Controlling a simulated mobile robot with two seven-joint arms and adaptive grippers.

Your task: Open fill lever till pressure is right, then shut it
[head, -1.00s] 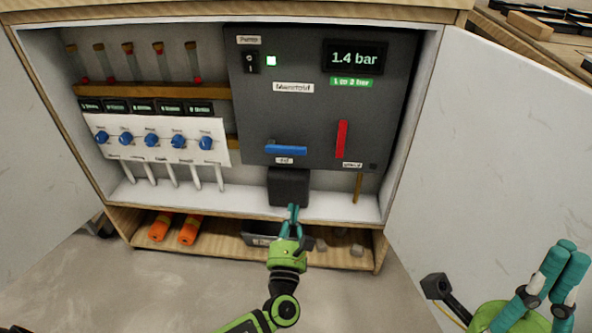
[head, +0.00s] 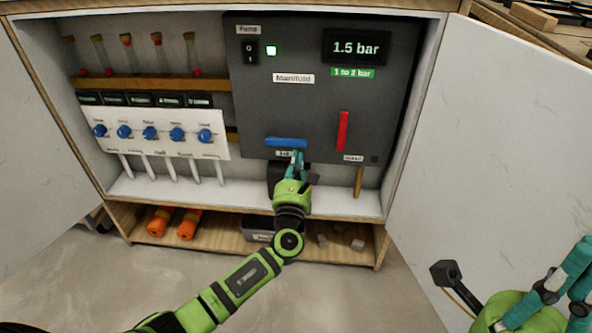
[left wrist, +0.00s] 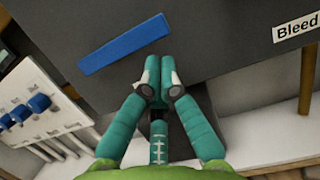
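The blue lever (head: 286,142) lies horizontal low on the dark manifold panel (head: 300,105), above a small label my left gripper partly hides. The display (head: 356,47) reads 1.5 bar, over a green "1 to 2 bar" label (head: 353,73). My left gripper (head: 297,155) is just below the lever's right part. In the left wrist view its fingertips (left wrist: 160,82) are together with nothing between them, below the blue lever (left wrist: 125,43) and apart from it in the picture. My right gripper (head: 582,262) is at the lower right, cut by the picture edge.
A red lever (head: 343,131) stands vertical to the right; its label reads "Bleed" (left wrist: 296,27). Blue knobs (head: 150,133) line a white panel at left. Cabinet doors (head: 490,150) stand open.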

